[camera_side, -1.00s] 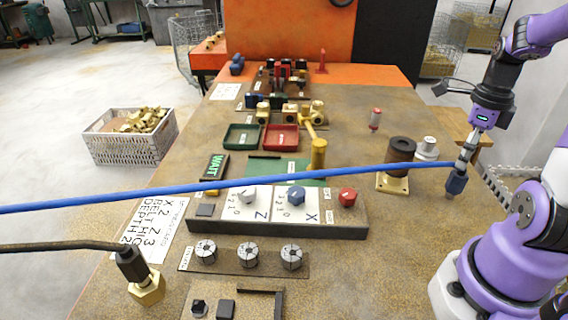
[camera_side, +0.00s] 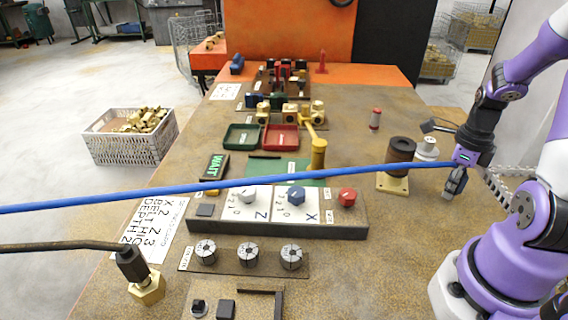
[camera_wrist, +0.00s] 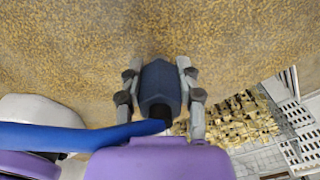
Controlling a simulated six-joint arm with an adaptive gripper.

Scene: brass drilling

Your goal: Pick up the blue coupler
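The blue coupler (camera_wrist: 160,85) is at the end of the blue hose (camera_side: 330,173). In the wrist view it lies between the two fingers of my gripper (camera_wrist: 160,80). The fingers are close in on both its sides and appear to touch it, so my gripper looks shut on it. In the side view my gripper (camera_side: 456,183) points down at the right edge of the table, and its fingers hide most of the coupler. Whether the coupler is clear of the table is hard to tell.
A brown cylinder on a brass plate (camera_side: 392,185) and a white fitting (camera_side: 426,150) stand left of my gripper. The blue hose runs left across the table, above the control panel (camera_side: 278,224). A brass fitting on a dark hose (camera_side: 146,287) is at the front left.

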